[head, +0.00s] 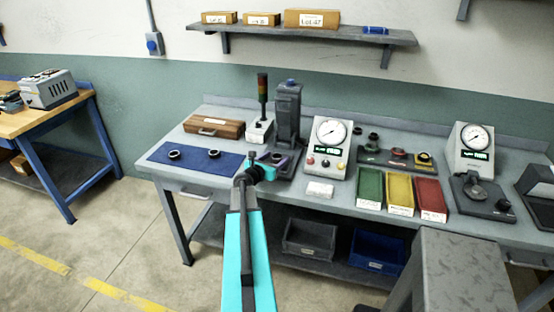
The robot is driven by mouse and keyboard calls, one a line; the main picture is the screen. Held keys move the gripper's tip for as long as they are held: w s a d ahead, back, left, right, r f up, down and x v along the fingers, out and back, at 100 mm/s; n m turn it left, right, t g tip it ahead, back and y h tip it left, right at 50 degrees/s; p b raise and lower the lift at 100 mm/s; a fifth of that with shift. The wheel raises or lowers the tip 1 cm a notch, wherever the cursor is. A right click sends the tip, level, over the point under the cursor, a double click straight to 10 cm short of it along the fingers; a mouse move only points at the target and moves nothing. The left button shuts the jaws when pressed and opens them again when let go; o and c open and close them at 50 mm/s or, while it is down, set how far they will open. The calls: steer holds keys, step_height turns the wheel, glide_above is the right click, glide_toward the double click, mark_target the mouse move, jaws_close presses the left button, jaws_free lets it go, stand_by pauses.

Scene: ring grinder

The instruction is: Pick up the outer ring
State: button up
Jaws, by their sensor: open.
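Two small dark rings lie apart on a blue mat (190,168) at the left of the grey workbench: a left ring (174,155) and a right ring (214,154). They are too small to tell which is the outer ring. My gripper (267,158) is open, to the right of the mat, in front of the dark grey press (287,110). Part of the press base is hidden behind it. I cannot tell whether anything lies between the jaws.
A wooden box (213,128) and a signal light (262,100) stand behind the mat. Right of my gripper are a dial gauge unit (329,140) and green, yellow and red trays (400,190). A grey block (465,270) stands at the front right.

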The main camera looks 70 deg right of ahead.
steer(key=c, duration=1.3)
steer(key=shift+r, duration=0.1)
steer(key=shift+c, duration=0.2)
